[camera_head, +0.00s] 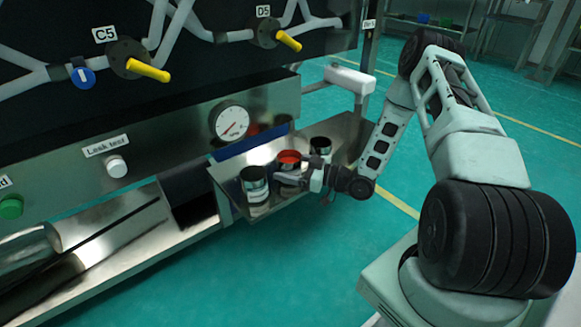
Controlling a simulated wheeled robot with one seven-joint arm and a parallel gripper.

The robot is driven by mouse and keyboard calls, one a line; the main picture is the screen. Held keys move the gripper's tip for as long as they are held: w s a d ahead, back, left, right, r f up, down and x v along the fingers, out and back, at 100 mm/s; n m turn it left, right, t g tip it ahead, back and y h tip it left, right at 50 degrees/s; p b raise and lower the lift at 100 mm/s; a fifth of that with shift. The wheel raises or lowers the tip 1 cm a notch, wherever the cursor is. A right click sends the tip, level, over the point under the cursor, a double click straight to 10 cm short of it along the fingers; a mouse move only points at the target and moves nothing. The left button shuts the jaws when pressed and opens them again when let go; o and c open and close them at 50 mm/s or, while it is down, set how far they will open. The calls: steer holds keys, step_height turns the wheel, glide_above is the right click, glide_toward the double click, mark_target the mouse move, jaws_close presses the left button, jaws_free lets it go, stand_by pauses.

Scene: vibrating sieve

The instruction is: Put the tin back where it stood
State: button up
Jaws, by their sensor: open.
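Several small metal tins stand on a steel shelf (225,188) in the camera_head view. A dark-topped tin (255,188) stands at the front left, a tin with a red top (289,157) in the middle, and another dark-topped tin (320,146) at the back right. All look upright. My gripper (290,179) is open. It points left, low over the shelf, just in front of the red-topped tin and right of the front-left tin. It hides part of the red-topped tin's lower side. I cannot tell whether it touches either tin.
The shelf is fixed below a steel panel with a pressure gauge (231,123) and a white knob (116,166) labelled Leak test. Pipes with yellow-handled valves (148,70) run above. A white block (349,79) sits behind the shelf. Green floor (280,265) in front is clear.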

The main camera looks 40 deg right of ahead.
steer(key=shift+s+d+r, duration=0.1)
steer(key=shift+r, duration=0.15)
steer(key=p+v, duration=0.3)
steer(key=v, duration=0.8)
steer(key=shift+s+d+p, duration=0.2)
steer(key=shift+s+p, duration=0.15)
steer(key=shift+p, duration=0.05)
steer(key=shift+f, duration=0.15)
